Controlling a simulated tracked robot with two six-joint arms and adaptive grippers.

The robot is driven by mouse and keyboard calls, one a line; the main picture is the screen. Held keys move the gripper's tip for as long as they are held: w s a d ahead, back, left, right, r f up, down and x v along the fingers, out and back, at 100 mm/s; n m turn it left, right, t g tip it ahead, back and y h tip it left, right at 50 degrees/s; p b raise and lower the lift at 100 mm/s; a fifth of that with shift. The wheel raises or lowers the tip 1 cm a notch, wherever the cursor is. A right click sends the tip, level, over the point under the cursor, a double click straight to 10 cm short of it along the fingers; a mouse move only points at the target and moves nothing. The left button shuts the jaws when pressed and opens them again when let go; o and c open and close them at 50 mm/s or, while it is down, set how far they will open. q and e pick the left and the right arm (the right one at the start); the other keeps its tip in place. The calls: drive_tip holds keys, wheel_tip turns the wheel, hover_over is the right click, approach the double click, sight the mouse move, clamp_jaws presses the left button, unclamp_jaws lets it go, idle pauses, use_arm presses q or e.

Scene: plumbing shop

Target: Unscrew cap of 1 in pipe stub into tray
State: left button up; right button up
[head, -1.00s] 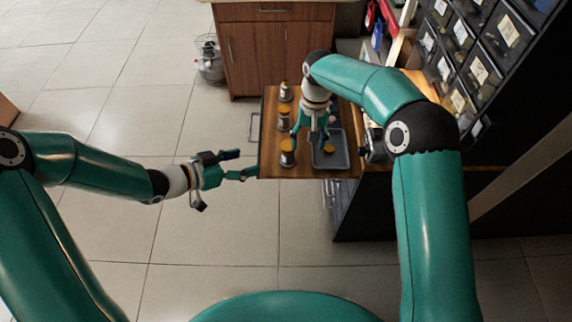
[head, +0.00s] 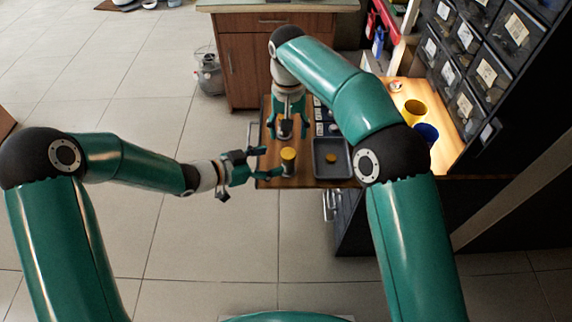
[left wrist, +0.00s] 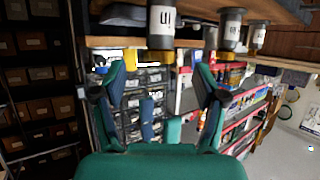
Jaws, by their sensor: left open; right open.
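A grey pipe stub with a yellow cap (head: 288,160) stands upright near the table's front edge. In the left wrist view, this labelled stub (left wrist: 164,25) appears upside down, cap lowest. My left gripper (head: 267,163) is open just left of it; I cannot tell whether they touch. Its open fingers also show in the left wrist view (left wrist: 163,85). My right gripper (head: 288,130) is open around or just above a stub farther back, whose top it hides. The grey tray (head: 318,174) right of the stubs holds a loose yellow cap (head: 331,157).
Small items (head: 322,122) lie behind the tray. A yellow cup (head: 413,111) and a blue cup (head: 428,133) stand on the lit bench at right, below drawer bins (head: 468,100). A cabinet (head: 270,60) stands behind.

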sight(287, 157)
use_arm(q)
drive_tip(key=x, duration=0.6)
drive_tip(key=shift+w+d, duration=0.2)
clamp_jaws()
